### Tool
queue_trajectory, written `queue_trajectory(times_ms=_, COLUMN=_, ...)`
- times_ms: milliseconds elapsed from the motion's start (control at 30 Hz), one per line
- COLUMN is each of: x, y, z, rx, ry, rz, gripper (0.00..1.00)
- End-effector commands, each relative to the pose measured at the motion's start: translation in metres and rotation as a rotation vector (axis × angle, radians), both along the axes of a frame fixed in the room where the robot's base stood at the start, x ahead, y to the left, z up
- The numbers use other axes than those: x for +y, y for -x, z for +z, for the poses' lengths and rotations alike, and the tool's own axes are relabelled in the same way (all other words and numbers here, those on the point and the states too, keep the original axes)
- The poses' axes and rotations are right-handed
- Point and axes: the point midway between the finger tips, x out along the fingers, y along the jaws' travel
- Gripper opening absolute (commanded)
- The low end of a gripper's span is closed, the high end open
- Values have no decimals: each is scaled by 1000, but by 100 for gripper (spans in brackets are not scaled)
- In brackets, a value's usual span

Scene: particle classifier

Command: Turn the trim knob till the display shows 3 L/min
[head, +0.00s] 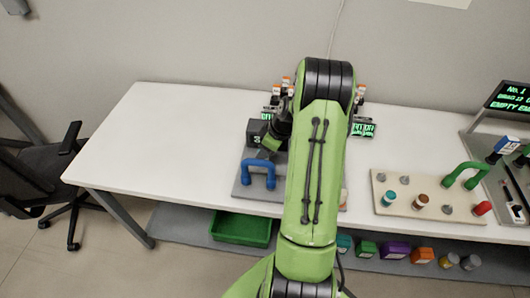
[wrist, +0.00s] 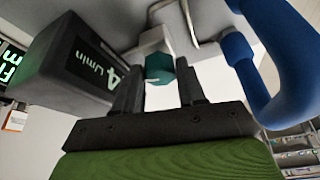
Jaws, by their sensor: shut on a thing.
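The trim knob (wrist: 159,68) is a small teal knob on a grey metal fitting in the wrist view. My gripper (wrist: 158,82) has one finger on each side of it and is shut on it. The display (wrist: 92,62) is on a dark box beside the knob and reads 4 L/min in pale green, tilted in the picture. In the head view my gripper (head: 271,142) is at the dark display box (head: 254,133), and the knob is hidden there.
A blue handle (wrist: 270,75) arches close to my gripper's right in the wrist view, and it also shows in the head view (head: 258,163). A beige board (head: 400,205) with several knobs stands to the right. The table's left part is clear.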

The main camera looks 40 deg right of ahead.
Motion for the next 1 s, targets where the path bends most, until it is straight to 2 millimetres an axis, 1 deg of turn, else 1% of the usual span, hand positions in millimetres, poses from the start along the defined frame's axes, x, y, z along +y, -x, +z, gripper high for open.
queue_trajectory(times_ms=33, x=0, y=0, z=-2, rx=-3, ry=5, rz=-41, gripper=9)
queue_trajectory(times_ms=1000, x=7, y=-2, z=0, rx=-5, ry=3, rz=-953, gripper=9)
